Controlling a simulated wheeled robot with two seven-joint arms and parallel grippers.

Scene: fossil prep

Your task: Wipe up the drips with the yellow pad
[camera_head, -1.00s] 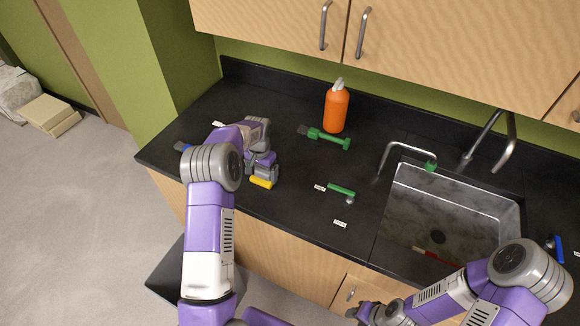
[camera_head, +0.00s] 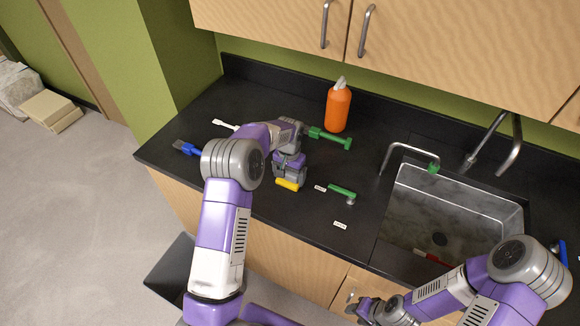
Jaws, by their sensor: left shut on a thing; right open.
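The yellow pad (camera_head: 288,184) is held low at the black counter (camera_head: 240,205), left of the middle. My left gripper (camera_head: 288,175) is shut on it from above. I cannot tell whether the pad touches the counter. My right gripper (camera_head: 362,311) is open and empty, low in front of the cabinet and below the counter edge. I cannot make out any drips on the dark counter; my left arm hides part of it.
A green-handled tool (camera_head: 342,192) and small white labels (camera_head: 340,225) lie right of the pad. Behind are a green brush (camera_head: 330,138) and an orange bottle (camera_head: 338,108). A blue brush (camera_head: 187,148) lies left. The sink (camera_head: 450,215) is right.

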